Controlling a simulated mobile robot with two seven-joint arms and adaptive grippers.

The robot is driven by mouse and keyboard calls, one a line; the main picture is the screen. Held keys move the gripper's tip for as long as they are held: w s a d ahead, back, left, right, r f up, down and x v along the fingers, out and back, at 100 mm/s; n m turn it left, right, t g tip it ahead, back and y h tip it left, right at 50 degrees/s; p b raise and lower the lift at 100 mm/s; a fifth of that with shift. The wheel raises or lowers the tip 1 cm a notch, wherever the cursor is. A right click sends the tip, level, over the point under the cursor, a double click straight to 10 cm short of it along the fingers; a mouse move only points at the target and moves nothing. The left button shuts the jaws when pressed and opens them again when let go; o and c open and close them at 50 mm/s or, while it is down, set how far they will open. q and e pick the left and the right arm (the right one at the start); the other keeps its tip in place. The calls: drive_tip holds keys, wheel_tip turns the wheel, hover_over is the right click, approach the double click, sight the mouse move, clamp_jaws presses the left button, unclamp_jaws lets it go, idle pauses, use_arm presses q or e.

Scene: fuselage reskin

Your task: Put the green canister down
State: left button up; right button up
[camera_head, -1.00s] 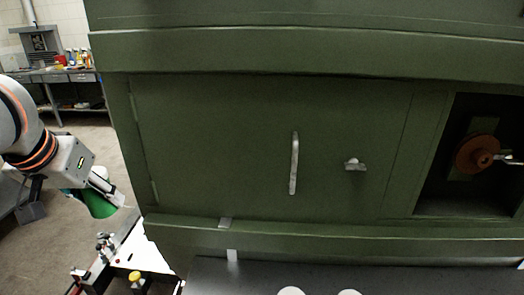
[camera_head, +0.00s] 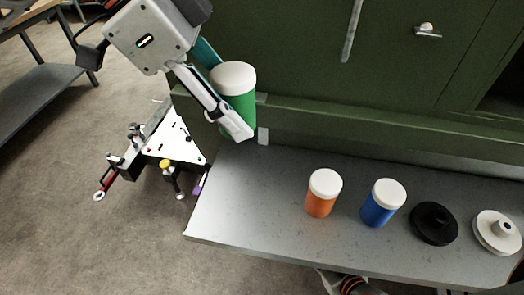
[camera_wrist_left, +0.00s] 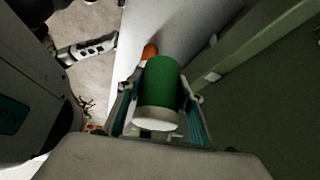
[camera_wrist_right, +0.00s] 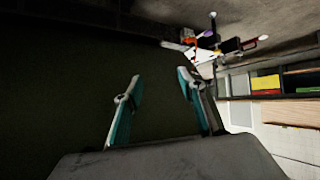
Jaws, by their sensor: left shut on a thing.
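The green canister (camera_head: 238,92) with a white lid is held by my left gripper (camera_head: 236,112), near the left end of the grey metal shelf (camera_head: 262,212). In the left wrist view the canister (camera_wrist_left: 161,84) sits between the two fingers, its white lid toward the camera. It appears above the shelf; the gap beneath it is hard to judge. My right gripper (camera_wrist_right: 158,104) shows only in its own wrist view, with fingers apart and nothing between them, facing a dark surface.
An orange canister (camera_head: 321,195) and a blue canister (camera_head: 381,204), both white-lidded, stand on the shelf. A black disc (camera_head: 433,224) and a white disc (camera_head: 497,232) lie to their right. The shelf's left part is clear. A green cabinet (camera_head: 310,60) rises behind. A white wheeled frame (camera_head: 172,140) stands left.

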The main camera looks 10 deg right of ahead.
use_arm(q)
wheel_tip(320, 180, down, 15)
drive_tip(key=b, duration=0.3)
drive_tip(key=shift+b, duration=0.3)
drive_tip(key=shift+f, duration=0.35)
wheel_tip(320, 180, down, 3)
drive_tip(key=shift+f+b, duration=0.15)
drive_tip(key=shift+b, duration=0.5)
drive_tip(key=shift+f, duration=0.2)
drive_tip(key=shift+r, duration=0.1)
drive_tip(key=o, duration=1.2)
